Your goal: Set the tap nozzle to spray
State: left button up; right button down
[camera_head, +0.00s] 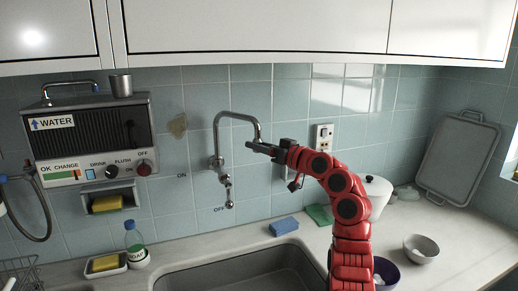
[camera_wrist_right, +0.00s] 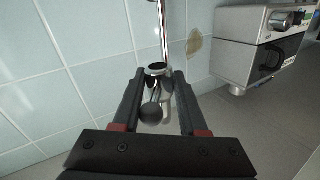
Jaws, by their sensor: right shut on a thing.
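The chrome tap (camera_head: 217,140) is mounted on the tiled wall, its curved spout arching out to the right and down. My right gripper (camera_head: 262,148) is at the lower end of the spout and shut on the nozzle, which it mostly hides in the head view. In the right wrist view the nozzle (camera_wrist_right: 157,69) shows as a chrome ring with a dark end between the fingertips of my right gripper (camera_wrist_right: 158,75). I cannot read its setting. A grey round knob (camera_wrist_right: 151,112) shows behind, between the fingers. My left gripper is out of view.
The sink (camera_head: 245,272) lies below the tap. A blue sponge (camera_head: 284,226) and green cloth (camera_head: 320,214) lie behind it. A soap bottle (camera_head: 136,245) stands at left, under the water unit (camera_head: 92,138). A white lidded pot (camera_head: 379,196) and grey bowl (camera_head: 420,248) stand at right.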

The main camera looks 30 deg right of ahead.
jog(key=c, duration=0.8)
grip_release()
jog(key=shift+o, duration=0.2)
jog(key=b+v, duration=0.2)
jog(key=v, duration=1.5)
jog(key=shift+s+b, duration=0.15)
jog(key=shift+b, duration=0.2)
jog(key=shift+d, duration=0.1)
